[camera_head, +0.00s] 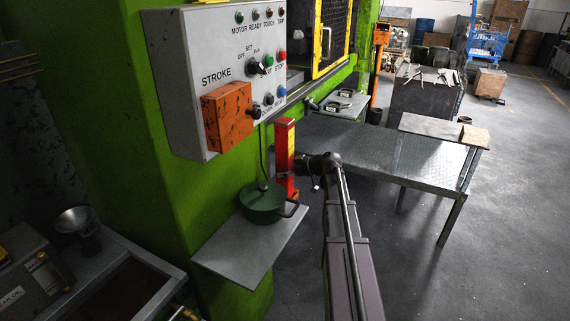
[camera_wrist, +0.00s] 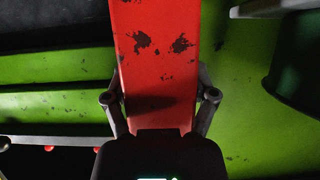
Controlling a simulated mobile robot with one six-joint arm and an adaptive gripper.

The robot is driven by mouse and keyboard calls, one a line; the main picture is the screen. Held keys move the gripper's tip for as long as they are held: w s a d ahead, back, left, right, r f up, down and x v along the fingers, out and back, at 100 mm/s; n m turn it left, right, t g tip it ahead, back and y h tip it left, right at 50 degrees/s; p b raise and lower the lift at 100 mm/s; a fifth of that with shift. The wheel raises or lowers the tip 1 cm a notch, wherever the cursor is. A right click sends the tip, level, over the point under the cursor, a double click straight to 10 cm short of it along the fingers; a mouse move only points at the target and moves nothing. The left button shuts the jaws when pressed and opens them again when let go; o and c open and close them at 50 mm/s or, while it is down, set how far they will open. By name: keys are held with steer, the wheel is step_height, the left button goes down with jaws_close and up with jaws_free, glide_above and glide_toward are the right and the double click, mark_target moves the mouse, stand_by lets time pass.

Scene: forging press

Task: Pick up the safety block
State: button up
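The safety block, a red upright post with chipped paint and a yellow label (camera_head: 285,150), stands beside the green press column. In the wrist view its worn red face (camera_wrist: 158,50) runs down the middle, and its lower end is hidden behind my gripper. My gripper (camera_wrist: 159,92) has one finger along each side of the block, close to its edges. I cannot tell whether the fingers press on it. In the head view my gripper (camera_head: 308,172) is at the right side of the block, partly hidden by my arm.
A small grey shelf (camera_head: 232,262) holds a green lidded pot (camera_head: 262,202) just left of the block. The control box (camera_head: 175,90) with its orange unit hangs above. A metal table (camera_head: 385,152) stands at the right. The floor (camera_head: 480,270) at lower right is clear.

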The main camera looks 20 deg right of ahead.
steer(key=c, duration=0.4)
steer(key=shift+o, duration=0.2)
steer(key=shift+d+r, duration=0.1)
steer(key=shift+r, duration=0.05)
